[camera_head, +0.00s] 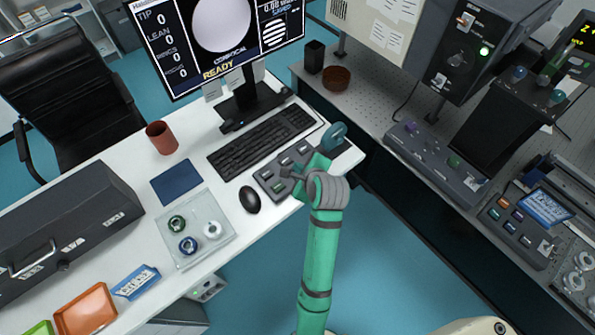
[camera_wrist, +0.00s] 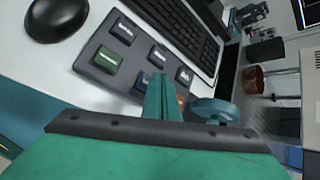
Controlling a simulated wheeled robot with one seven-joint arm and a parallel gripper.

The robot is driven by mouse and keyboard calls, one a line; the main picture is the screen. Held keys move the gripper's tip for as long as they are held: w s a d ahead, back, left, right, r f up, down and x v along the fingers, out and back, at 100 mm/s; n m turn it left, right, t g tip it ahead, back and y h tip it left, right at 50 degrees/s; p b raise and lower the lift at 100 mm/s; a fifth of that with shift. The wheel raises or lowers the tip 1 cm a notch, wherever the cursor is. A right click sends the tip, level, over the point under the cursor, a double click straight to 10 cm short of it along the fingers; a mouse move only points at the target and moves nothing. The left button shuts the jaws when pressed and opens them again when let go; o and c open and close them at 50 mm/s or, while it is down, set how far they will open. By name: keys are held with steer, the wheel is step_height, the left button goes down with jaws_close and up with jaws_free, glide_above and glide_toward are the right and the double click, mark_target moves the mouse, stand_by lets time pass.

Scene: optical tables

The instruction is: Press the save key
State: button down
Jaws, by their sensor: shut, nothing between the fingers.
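A grey keypad (camera_head: 268,183) with several keys lies on the white desk, right of the mouse. In the wrist view, the keypad (camera_wrist: 92,74) shows dark keys, a green key (camera_wrist: 107,60) and a partly hidden orange key. The key labels are too small to read, so I cannot tell which is the save key. My gripper (camera_wrist: 163,82) is shut and empty, its fingers over the right part of the keypad. I cannot tell whether the tips touch a key. In the head view, my gripper (camera_head: 317,163) partly covers the keypad.
A teal round knob (camera_wrist: 217,108) stands right beside my fingers. A keyboard (camera_head: 262,142) lies behind the keypad and a black mouse (camera_head: 250,199) to its left. The monitor (camera_head: 218,38) reads READY. An optical table (camera_head: 365,112) stands to the right, across a gap.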

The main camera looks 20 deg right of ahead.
steer(key=shift+r, duration=0.1)
steer(key=shift+w+r, duration=0.15)
steer(key=shift+r, duration=1.05)
steer(key=shift+d+r, duration=0.1)
steer(key=shift+r, duration=0.65)
steer(key=shift+a+r, duration=0.2)
steer(key=shift+r, duration=0.3)
steer(key=shift+s+d, duration=0.15)
steer(key=shift+s, duration=0.05)
steer(key=shift+w, duration=0.1)
